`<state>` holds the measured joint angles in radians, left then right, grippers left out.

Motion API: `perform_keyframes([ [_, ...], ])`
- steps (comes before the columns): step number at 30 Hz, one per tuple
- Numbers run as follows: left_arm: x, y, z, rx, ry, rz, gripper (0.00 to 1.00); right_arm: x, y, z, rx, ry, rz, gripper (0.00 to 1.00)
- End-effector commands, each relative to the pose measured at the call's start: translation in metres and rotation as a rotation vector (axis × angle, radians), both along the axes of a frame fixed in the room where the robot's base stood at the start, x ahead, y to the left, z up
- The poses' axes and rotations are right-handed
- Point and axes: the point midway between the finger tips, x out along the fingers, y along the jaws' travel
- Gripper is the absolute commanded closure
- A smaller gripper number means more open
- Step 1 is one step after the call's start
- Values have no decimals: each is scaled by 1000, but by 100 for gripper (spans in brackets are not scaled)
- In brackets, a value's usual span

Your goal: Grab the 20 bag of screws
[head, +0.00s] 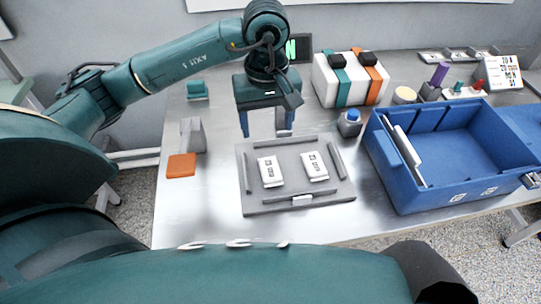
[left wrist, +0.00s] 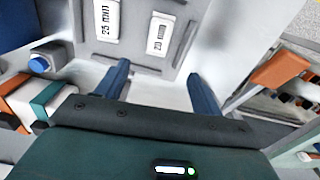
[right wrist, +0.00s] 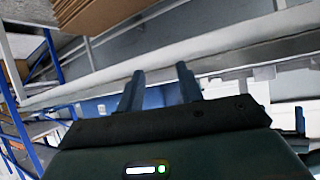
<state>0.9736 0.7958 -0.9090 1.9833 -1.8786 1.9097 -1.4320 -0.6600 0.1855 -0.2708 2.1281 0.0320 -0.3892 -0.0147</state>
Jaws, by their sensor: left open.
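Two white packets lie flat on a grey tray. The left packet in the head view (head: 270,171) reads 20 mm in the left wrist view (left wrist: 159,34). The packet to its right (head: 315,166) reads 25 mm in the left wrist view (left wrist: 105,20). My left gripper (head: 265,130) is open and empty, fingers pointing down, just behind the tray's far edge; its two fingers also show apart in the left wrist view (left wrist: 160,72). My right gripper (right wrist: 160,78) is outside the head view; its fingers are apart with nothing between them.
The grey tray (head: 250,208) has raised bars along its edges. A blue bin (head: 450,165) stands to its right. A blue-topped container (head: 349,123) and white boxes with teal and orange bands (head: 325,88) stand behind. An orange-footed holder (head: 182,164) is left.

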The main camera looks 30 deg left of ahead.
Motion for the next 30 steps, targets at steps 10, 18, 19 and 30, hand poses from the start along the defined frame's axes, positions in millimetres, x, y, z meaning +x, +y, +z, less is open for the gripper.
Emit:
perform_keyframes([
  [10, -2, 0, -59, 1, 6, 0, 33, -8, -3, -7, -10, 31, -7, 64],
  [18, -2, -2, -81, 0, 4, -1, 33, -9, -6, -7, -14, 39, -12, 64],
  [19, -2, -3, -84, 0, 5, -1, 33, -9, -6, -6, -14, 38, -13, 64],
  [30, -3, -8, -129, 0, 3, 0, 33, -5, -7, 0, -13, 43, -27, 64],
])
